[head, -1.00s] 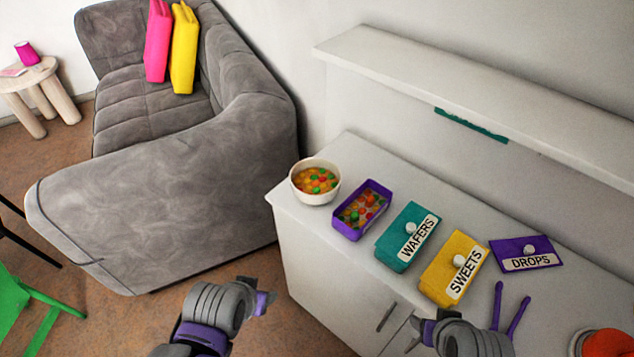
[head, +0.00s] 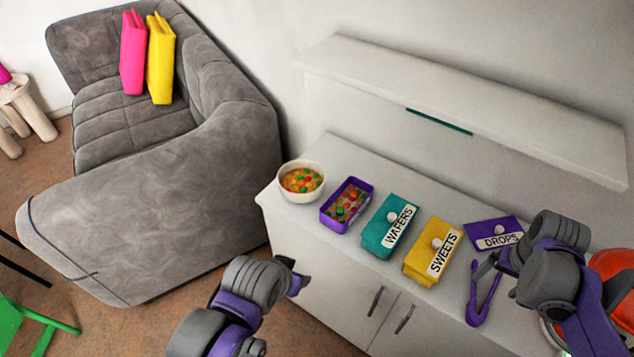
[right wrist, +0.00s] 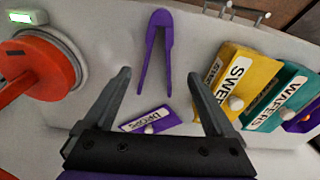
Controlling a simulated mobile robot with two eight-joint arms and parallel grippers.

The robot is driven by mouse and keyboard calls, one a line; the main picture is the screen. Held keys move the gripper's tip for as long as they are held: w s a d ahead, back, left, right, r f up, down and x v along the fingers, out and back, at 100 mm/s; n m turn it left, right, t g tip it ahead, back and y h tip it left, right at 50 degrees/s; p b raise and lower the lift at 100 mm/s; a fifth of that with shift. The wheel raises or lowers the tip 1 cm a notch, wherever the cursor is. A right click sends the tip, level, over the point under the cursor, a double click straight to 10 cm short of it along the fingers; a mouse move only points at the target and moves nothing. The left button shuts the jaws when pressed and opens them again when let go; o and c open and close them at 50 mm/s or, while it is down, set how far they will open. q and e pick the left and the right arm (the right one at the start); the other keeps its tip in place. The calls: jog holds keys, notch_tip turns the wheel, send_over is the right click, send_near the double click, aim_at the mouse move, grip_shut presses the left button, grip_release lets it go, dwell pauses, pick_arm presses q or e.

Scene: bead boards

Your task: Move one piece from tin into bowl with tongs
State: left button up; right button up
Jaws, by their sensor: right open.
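The purple tongs (head: 478,306) lie on the white cabinet top near its front edge. They show whole in the right wrist view (right wrist: 156,40), legs apart and pointing towards my right gripper (right wrist: 159,76). That gripper is open and empty, above the cabinet top; in the head view (head: 487,263) it is close by the tongs, contact unclear. The open purple tin (head: 329,220) holds several coloured pieces. The white bowl (head: 302,195) left of it also holds coloured pieces. My left gripper (head: 294,281) is in front of the cabinet, its jaws unclear.
A teal WAFERS tin (head: 377,238) and a yellow SWEETS tin (head: 421,262) stand closed right of the open tin. A purple DROPS lid (head: 490,228) lies behind the tongs. A red-orange object (right wrist: 40,70) is at the right end. A shelf (head: 470,95) overhangs the back.

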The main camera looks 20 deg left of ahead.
aim_at(478, 298)
jog(key=shift+d, duration=0.2)
jog(key=shift+f, duration=0.15)
jog(key=f+b, duration=0.1)
jog(key=f, duration=0.2)
jog(key=f+b, duration=0.2)
jog(key=f, duration=0.1)
jog(key=w+f+b, duration=0.1)
jog(key=f+b, duration=0.1)
jog(key=shift+f, duration=0.4)
pick_arm(q)
notch_tip(478, 298, down, 7)
jog(key=s, duration=0.2)
jog(key=shift+s+g, duration=0.3)
jog(key=shift+s, duration=0.05)
pick_arm(e)
jog(key=c, duration=0.7)
pick_arm(q)
jog(key=shift+r, duration=0.1)
pick_arm(e)
jog(key=shift+r, duration=0.1)
